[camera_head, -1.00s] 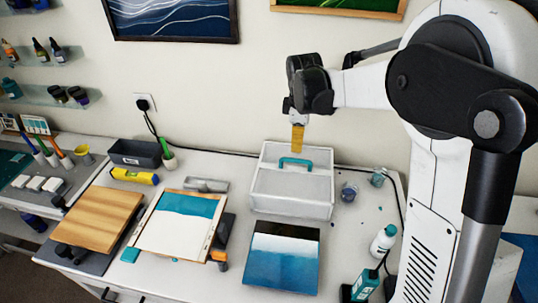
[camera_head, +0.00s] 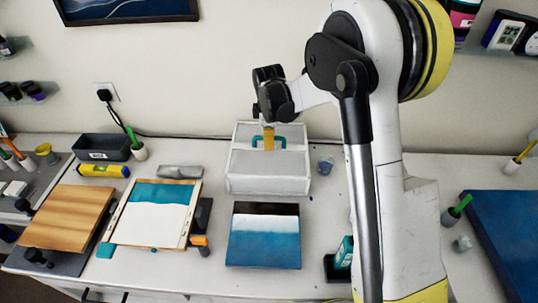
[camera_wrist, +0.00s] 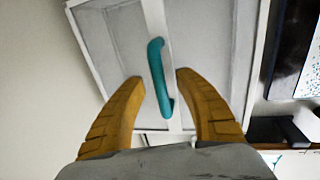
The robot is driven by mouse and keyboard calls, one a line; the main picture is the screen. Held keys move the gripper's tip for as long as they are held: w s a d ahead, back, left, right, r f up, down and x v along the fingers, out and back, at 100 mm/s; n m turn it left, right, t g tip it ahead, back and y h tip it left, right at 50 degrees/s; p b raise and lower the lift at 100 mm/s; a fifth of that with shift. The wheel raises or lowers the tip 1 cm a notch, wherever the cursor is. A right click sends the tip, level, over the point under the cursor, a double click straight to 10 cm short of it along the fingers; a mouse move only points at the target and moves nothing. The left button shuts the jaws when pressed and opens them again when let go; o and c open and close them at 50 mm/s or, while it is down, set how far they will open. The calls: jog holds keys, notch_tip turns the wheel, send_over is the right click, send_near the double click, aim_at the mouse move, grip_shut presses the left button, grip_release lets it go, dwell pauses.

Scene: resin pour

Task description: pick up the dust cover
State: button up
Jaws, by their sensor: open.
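The dust cover (camera_head: 268,172) is a pale box-shaped lid with grey panels and a teal handle (camera_head: 284,141) on top. It stands on the white bench near the wall. My gripper (camera_head: 269,138) is over the cover at the handle. In the wrist view, its two yellow fingers (camera_wrist: 157,90) are apart, with the lower end of the teal handle (camera_wrist: 158,75) between their tips. No finger visibly touches the handle. The cover's panels (camera_wrist: 205,45) fill the middle of that view. What lies under the cover is hidden.
A blue and white painting (camera_head: 264,240) lies in front of the cover. A framed panel (camera_head: 150,222) and wooden board (camera_head: 65,218) lie to the left. A small cup (camera_head: 325,165) stands right of the cover. A grey bin (camera_head: 100,147) stands at the back left.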

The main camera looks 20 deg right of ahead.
grip_shut()
jog(key=shift+r, duration=0.1)
notch_tip(320, 180, up, 10)
jog(key=shift+r+p, duration=0.1)
jog(key=shift+p, duration=1)
